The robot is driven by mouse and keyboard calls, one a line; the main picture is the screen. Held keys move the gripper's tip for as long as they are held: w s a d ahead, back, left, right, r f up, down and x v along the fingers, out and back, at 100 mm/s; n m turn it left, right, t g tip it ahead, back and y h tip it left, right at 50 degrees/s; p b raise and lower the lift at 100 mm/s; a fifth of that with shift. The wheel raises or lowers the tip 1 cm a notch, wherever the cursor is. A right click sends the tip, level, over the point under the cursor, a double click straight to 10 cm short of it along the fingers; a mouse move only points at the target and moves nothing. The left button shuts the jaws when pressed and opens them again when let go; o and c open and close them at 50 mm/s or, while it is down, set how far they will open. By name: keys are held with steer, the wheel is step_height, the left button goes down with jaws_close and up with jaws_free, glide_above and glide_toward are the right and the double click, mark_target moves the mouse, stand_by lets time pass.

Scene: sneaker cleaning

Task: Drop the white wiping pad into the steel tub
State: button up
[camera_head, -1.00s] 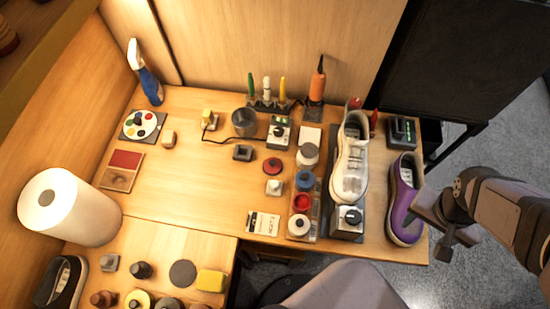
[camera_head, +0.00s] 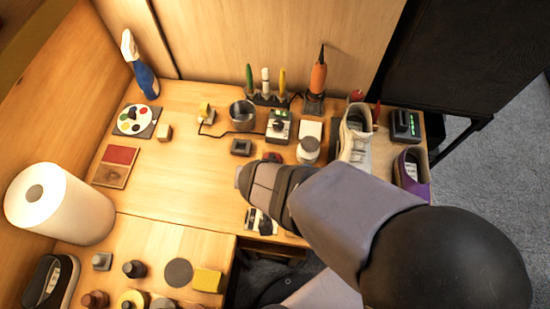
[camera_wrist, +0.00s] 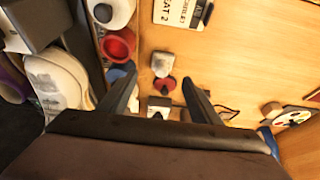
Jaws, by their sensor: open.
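A small white block (camera_wrist: 162,63), which looks like the wiping pad, sits on the bench between my fingertips in the wrist view. In the head view my arm hides it. My gripper (camera_wrist: 158,76) is open and empty above it, one finger to each side in the picture; the height is hard to judge. The steel tub (camera_head: 243,115) stands upright at the back of the bench in the head view, behind my gripper. Its opening shows from above. I cannot make the tub out in the wrist view.
A red-topped piece (camera_wrist: 165,84) sits close to the white block. A cable (camera_head: 222,134) runs left of the tub. The bench's left middle (camera_head: 185,185) is clear.

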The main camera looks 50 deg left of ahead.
steer(key=shift+s+x, duration=0.15)
steer(key=shift+x, duration=1.3)
steer(key=shift+s+x, duration=0.15)
steer(key=shift+x, duration=2.2)
steer(key=c, duration=1.2)
steer(key=shift+r, duration=0.1)
steer(key=shift+r+p, duration=1.1)
steer(key=shift+r, duration=3.85)
